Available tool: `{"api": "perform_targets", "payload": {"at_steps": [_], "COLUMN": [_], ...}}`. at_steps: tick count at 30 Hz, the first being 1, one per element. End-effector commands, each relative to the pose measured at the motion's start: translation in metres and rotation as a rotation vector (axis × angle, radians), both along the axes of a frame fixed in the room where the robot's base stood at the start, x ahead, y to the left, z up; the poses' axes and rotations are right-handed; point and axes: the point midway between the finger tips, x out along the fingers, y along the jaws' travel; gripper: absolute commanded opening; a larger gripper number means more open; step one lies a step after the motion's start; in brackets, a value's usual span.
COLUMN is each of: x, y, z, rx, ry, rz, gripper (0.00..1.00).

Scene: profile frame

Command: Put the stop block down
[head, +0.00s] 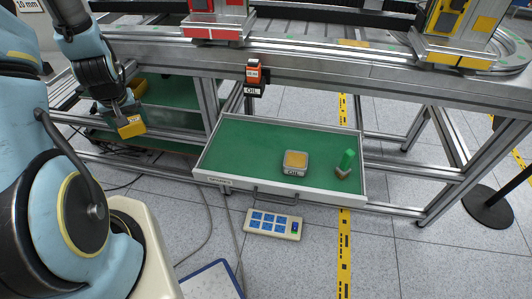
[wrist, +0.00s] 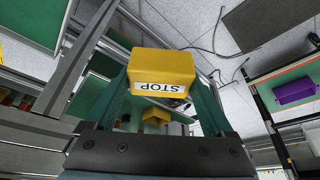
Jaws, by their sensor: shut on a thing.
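The stop block (wrist: 164,66) is yellow with a white STOP label, which reads upside down in the wrist view. My gripper (wrist: 163,88) is shut on it, with a green finger on each side. In the head view, the stop block (head: 131,127) hangs below my gripper (head: 126,113) at the left, in front of the frame's lower green shelf. I see no support touching the block from below.
An open green-lined drawer (head: 228,150) holds a grey-and-yellow box (head: 295,162) and a green-topped piece (head: 346,164); its left half is bare. An orange OIL piece (head: 254,75) sits on the rail above. Another yellow block (wrist: 155,117) shows beyond my fingers.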

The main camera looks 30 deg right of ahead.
Motion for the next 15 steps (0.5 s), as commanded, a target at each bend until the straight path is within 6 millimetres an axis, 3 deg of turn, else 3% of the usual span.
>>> {"api": "perform_targets", "payload": {"at_steps": [8, 15], "x": [-0.009, -0.032], "y": [-0.058, -0.134], "z": [-0.02, -0.04], "rx": [0.009, 0.009], "ry": [0.0, -0.005], "rz": [-0.064, -0.144], "gripper": [0.19, 0.19]}}
